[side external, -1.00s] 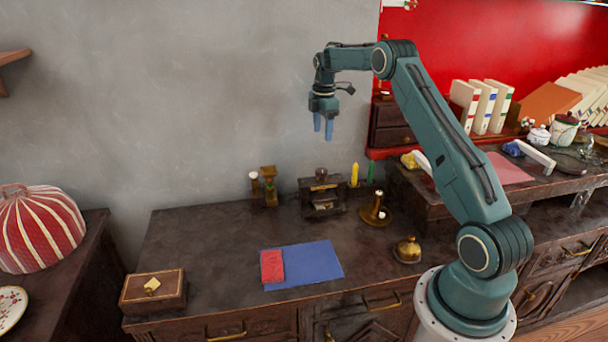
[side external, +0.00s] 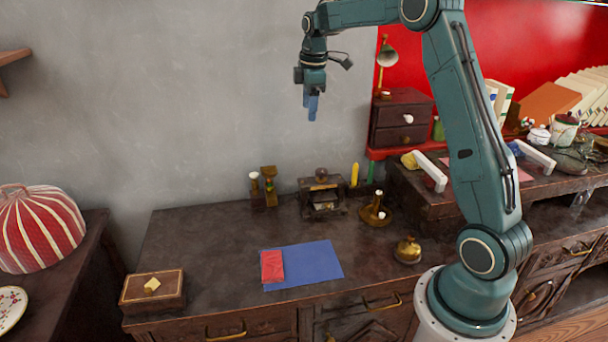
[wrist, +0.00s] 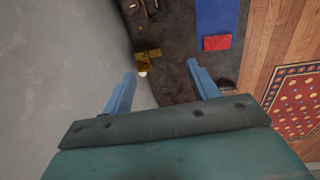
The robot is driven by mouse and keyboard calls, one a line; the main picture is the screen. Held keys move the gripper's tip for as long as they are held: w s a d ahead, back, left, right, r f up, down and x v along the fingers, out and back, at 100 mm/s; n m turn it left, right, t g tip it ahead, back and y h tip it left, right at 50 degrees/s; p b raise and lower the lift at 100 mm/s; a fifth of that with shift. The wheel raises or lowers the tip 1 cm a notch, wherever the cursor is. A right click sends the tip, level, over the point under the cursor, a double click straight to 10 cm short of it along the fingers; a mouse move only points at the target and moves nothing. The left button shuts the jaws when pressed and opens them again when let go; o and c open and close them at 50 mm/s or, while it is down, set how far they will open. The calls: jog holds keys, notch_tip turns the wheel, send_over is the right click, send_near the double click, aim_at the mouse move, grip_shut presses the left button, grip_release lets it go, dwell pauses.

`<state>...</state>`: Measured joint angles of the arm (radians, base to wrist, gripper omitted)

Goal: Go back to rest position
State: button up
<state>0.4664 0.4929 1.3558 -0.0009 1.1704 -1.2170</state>
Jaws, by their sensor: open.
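My gripper (side external: 312,103) hangs in the air well above the dark wooden desk (side external: 200,235), in front of the grey wall. Its blue fingers point down. In the wrist view the two fingers of my gripper (wrist: 162,90) are spread apart with nothing between them. The desk top (wrist: 178,75) lies far below in that view.
A blue sheet (side external: 315,263) with a red packet (side external: 272,266) lies on the desk, near a wooden box (side external: 152,291) and a brass bell (side external: 408,250). A small drawer cabinet (side external: 402,118) and a lamp (side external: 387,55) stand right of my gripper. The air around it is clear.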

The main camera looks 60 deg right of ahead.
jog(key=s+a+r+m+t, duration=0.1)
jog(key=s+a+r+m, duration=0.1)
jog(key=s+a+r, duration=0.4)
jog(key=s+a+r+m+t, duration=0.1)
jog(key=s+a+r+m, duration=0.1)
jog(key=s+a, duration=0.7)
jog(key=s+a+f+m+t, duration=0.1)
jog(key=s+a+f+m, duration=0.1)
jog(key=s+a, duration=0.2)
jog(key=s+a+f+m+t, duration=0.1)
jog(key=s+a, duration=0.4)
jog(key=s, duration=0.5)
jog(key=shift+s+f+m+y, duration=0.3)
jog(key=shift+s+f+m, duration=0.1)
jog(key=shift+f+m, duration=0.45)
